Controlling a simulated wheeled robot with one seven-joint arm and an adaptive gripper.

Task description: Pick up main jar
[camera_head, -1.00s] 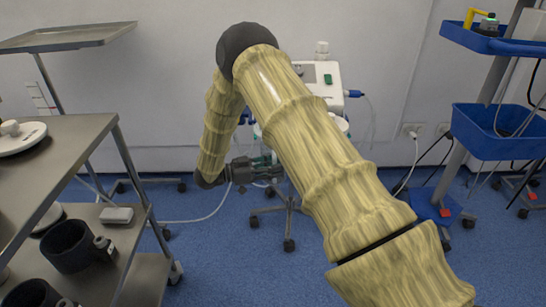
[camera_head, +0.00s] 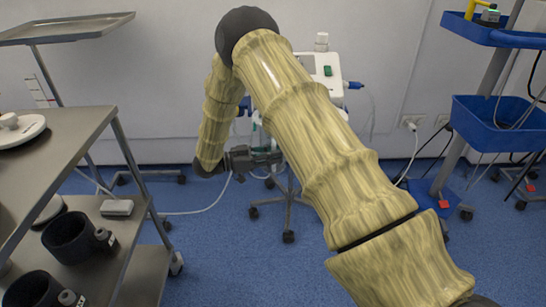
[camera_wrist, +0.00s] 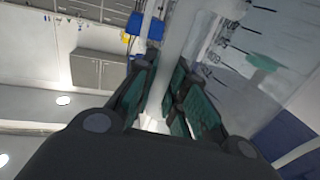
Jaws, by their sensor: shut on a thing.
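The main jar (camera_wrist: 240,65) shows large in the wrist view as a clear vessel with dark graduation marks and a blurred green patch. My gripper (camera_wrist: 168,88) has its green-padded fingers closed around a pale, translucent upright part at the jar's left side. In the head view my gripper (camera_head: 270,158) is at the front of the white medical device on its wheeled stand. The jar is mostly hidden there behind my arm and gripper. I cannot tell from these views whether the jar is clear of its holder.
The white device (camera_head: 328,72) stands by the wall, partly behind my arm. A steel trolley (camera_head: 75,128) with dark cups (camera_head: 70,240) is at the left. A stand with blue trays (camera_head: 490,130) is at the right. Blue floor is open in between.

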